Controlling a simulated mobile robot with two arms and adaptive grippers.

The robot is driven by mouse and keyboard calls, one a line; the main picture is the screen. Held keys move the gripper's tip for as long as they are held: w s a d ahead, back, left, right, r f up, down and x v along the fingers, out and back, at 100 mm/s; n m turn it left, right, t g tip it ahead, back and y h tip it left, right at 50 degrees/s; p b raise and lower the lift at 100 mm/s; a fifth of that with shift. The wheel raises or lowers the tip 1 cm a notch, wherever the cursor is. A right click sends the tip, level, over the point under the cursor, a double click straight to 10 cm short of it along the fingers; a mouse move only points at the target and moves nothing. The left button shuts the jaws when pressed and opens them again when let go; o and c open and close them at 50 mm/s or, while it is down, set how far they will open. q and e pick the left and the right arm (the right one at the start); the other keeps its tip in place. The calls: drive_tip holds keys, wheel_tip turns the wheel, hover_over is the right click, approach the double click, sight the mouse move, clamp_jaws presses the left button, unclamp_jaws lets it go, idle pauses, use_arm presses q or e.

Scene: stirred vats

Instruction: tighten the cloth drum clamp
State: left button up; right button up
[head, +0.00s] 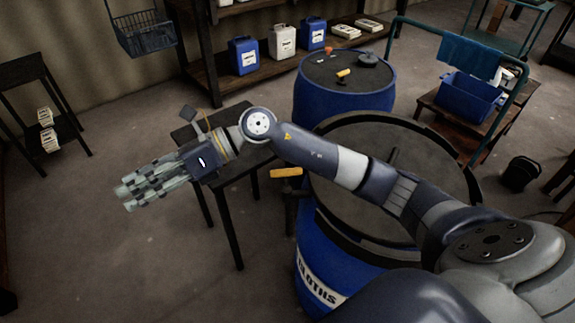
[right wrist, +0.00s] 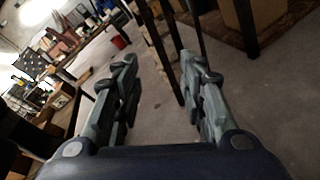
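The cloth drum (head: 313,266) is blue, with a white label reading "LOTHS" in part, and stands at the lower middle of the head view. Its grey lid has a dark clamp ring (head: 463,164) around the rim. A yellow-orange handle (head: 286,172) on a dark stem is at the drum's left side; whether the clamp is tight cannot be told. My right arm crosses over the lid and hides part of it. My right gripper (head: 124,198) is left of the drum, apart from the handle. In the right wrist view its fingers (right wrist: 157,60) are apart and empty. My left gripper is not seen.
A small dark table (head: 236,165) stands left of the drum, beneath my right arm. A second blue drum (head: 343,100) is behind. A wooden shelf (head: 215,92) holds jugs. A trolley with a blue bin (head: 470,98) stands right. The floor at lower left is clear.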

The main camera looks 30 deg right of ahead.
drive_tip(key=w+d+f+n+g+h, duration=0.1)
drive_tip(key=w+d+f+n+h, duration=0.15)
drive_tip(key=d+f+h, duration=0.4)
drive_tip(key=g+h, duration=0.2)
drive_tip(key=h, duration=0.7)
approach(286, 173)
drive_tip(key=shift+y, duration=0.25)
drive_tip(key=f, duration=0.2)
drive_tip(key=f+p, duration=0.1)
drive_tip(key=f, duration=0.2)
drive_tip(key=d+f+p, duration=0.1)
drive_tip(key=f, duration=0.2)
drive_tip(key=shift+f, duration=0.25)
clamp_jaws()
